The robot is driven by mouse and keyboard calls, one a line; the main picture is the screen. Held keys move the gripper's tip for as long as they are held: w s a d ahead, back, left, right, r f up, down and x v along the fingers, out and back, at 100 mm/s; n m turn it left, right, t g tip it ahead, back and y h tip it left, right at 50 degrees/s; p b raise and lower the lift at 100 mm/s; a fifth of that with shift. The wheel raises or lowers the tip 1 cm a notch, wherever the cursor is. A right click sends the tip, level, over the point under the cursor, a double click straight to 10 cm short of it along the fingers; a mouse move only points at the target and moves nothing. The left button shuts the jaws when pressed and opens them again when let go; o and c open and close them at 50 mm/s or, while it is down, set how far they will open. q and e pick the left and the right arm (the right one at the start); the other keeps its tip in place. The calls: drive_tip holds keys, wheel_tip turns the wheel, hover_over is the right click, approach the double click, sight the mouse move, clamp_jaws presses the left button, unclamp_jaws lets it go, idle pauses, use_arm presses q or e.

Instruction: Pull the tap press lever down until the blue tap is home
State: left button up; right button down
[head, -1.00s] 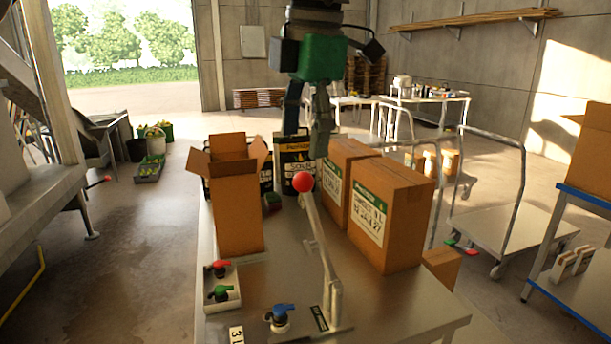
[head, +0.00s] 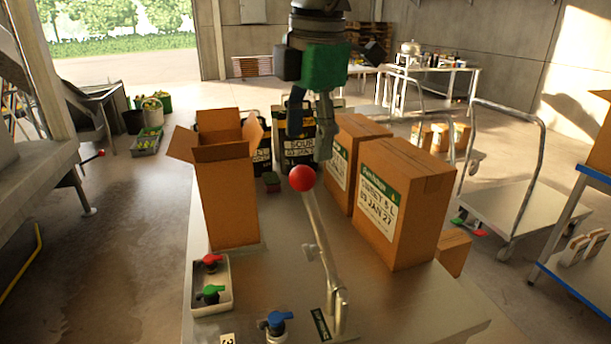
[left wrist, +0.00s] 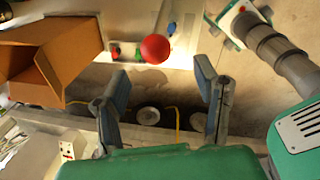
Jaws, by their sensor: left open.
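The tap press lever (head: 322,245) is a grey bar that stands up, slightly tilted, from its mount on the steel table, with a red ball knob (head: 302,178) on top. My left gripper (head: 309,146) hangs open just above and behind the knob, with its fingers pointing down. In the left wrist view the red knob (left wrist: 155,48) lies beyond the fingertips (left wrist: 160,80), between them in the picture and not gripped. The blue tap (head: 277,324) sits at the front of the table, left of the lever's foot. My right gripper is not in view.
A tray (head: 227,291) holds a red and a green tap on the left. An open carton (head: 228,200) stands behind it. Closed cartons (head: 405,210) stand right of the lever, and dark containers (head: 298,150) behind. The table (head: 400,300) is clear at front right.

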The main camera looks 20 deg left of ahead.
sight(301, 166)
use_arm(q)
drive_tip(key=f, duration=0.2)
drive_tip(key=a+f, duration=0.1)
drive_tip(key=f, duration=0.1)
drive_tip(key=w+f, duration=0.1)
drive_tip(key=f, duration=0.1)
drive_tip(key=shift+w+a+f, duration=0.1)
drive_tip(key=shift+a+f, duration=0.25)
drive_tip(key=shift+f, duration=0.45)
drive_tip(key=shift+d, duration=0.2)
drive_tip(key=shift+d, duration=0.1)
drive_tip(key=c, duration=0.3)
clamp_jaws()
